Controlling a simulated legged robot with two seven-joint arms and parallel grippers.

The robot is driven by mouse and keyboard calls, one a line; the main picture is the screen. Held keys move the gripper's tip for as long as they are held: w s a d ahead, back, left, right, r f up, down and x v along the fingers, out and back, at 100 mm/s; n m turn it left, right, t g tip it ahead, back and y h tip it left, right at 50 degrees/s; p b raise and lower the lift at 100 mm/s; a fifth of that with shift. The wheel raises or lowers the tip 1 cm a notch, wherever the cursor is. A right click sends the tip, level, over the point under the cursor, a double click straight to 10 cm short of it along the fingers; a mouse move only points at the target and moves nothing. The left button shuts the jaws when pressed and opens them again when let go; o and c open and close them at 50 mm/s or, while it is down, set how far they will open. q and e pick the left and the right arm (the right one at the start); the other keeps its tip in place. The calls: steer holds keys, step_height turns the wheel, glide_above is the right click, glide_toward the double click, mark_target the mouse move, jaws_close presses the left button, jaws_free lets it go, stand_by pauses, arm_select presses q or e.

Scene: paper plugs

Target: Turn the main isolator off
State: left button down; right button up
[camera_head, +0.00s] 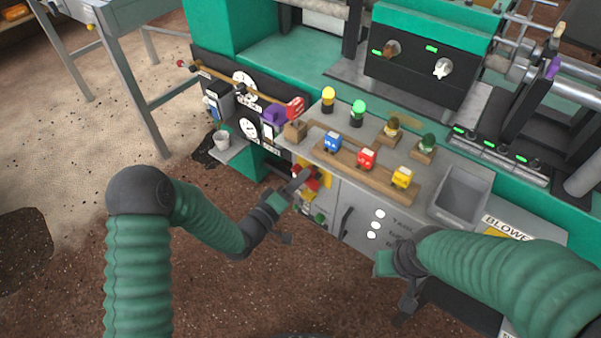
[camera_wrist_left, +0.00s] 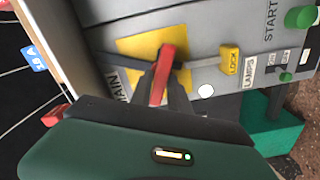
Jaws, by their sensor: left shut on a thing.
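The main isolator is a red handle (camera_wrist_left: 164,68) on a yellow plate (camera_wrist_left: 132,47), with a label reading MAIN beside it in the left wrist view. In the head view the yellow plate (camera_head: 324,170) shows on the cabinet front, partly hidden by my left gripper (camera_head: 300,182). My left gripper (camera_wrist_left: 164,90) is shut on the red handle, one finger at each side of it. My right gripper (camera_head: 408,298) hangs in front of the cabinet, away from the isolator; its finger gap is not clear.
Above are a wooden rack with blue, red and yellow blocks (camera_head: 367,158) and a grey bin (camera_head: 461,194). A white cup (camera_head: 221,140) stands at the left. The floor in front is open.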

arm_select(q)
steer(key=shift+a+f+n+p, duration=0.1)
steer(key=shift+n+p, duration=0.55)
steer(key=shift+n, duration=0.6)
steer(key=shift+a+f+n+p, duration=0.1)
steer(key=shift+n+p, duration=0.55)
steer(key=shift+n, duration=0.6)
steer(key=shift+f, duration=0.1)
steer(key=c, duration=1.4)
jaws_free()
steer(key=shift+w, duration=0.1)
steer(key=shift+o, duration=0.2)
steer(key=p+v, duration=0.3)
steer(key=v, duration=1.4)
